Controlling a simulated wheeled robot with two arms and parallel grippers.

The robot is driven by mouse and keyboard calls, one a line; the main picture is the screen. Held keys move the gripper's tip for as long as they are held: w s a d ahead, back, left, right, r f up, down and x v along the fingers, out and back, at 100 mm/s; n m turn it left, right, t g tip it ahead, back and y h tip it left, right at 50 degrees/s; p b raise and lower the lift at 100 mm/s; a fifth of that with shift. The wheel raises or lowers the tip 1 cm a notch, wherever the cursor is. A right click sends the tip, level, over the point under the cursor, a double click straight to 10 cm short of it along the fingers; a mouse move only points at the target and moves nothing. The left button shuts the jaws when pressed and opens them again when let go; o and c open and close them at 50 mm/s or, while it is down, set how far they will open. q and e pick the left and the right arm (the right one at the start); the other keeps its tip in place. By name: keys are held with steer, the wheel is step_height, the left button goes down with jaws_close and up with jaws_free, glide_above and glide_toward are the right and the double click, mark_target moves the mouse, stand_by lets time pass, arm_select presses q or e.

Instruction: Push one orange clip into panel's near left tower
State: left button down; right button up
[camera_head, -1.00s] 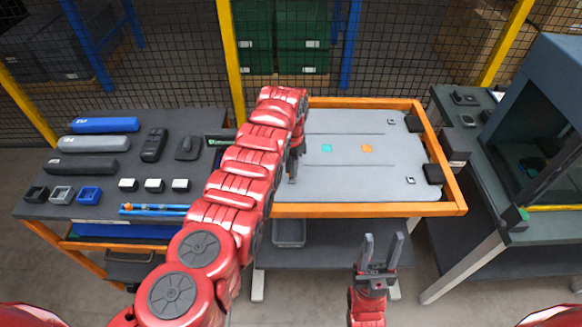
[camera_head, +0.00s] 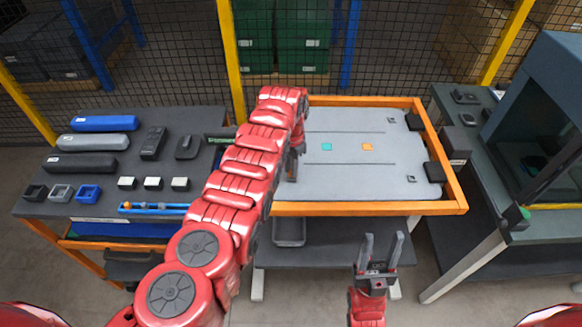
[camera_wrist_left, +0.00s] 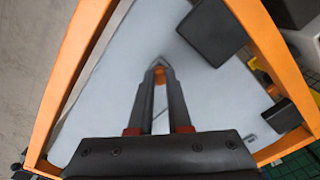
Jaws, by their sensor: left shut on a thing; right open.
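The light grey panel (camera_head: 350,180) lies in an orange frame on a stand in the middle of the head view. My left arm reaches over its left part, and my left gripper (camera_head: 292,176) points down at the panel's near left area. In the left wrist view the gripper's fingertips (camera_wrist_left: 159,66) are closed on a small orange clip (camera_wrist_left: 160,76), over the panel surface (camera_wrist_left: 110,90). The near left tower is hidden by my arm and fingers; I cannot tell whether the clip touches it. My right gripper (camera_head: 382,248) is open and empty, in front of the stand.
Small towers (camera_head: 411,179) stand on the right side. A left table (camera_head: 110,195) holds cases and small bins. A blue-grey machine (camera_head: 545,100) stands at right.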

arm_select(q)
steer(key=shift+f+b, duration=0.85)
steer(key=shift+f, duration=0.05)
stand_by(0.6)
stand_by(0.3)
steer(key=c, duration=0.8)
jaws_free()
step_height(320, 180, up, 17)
steer(key=shift+r, duration=0.2)
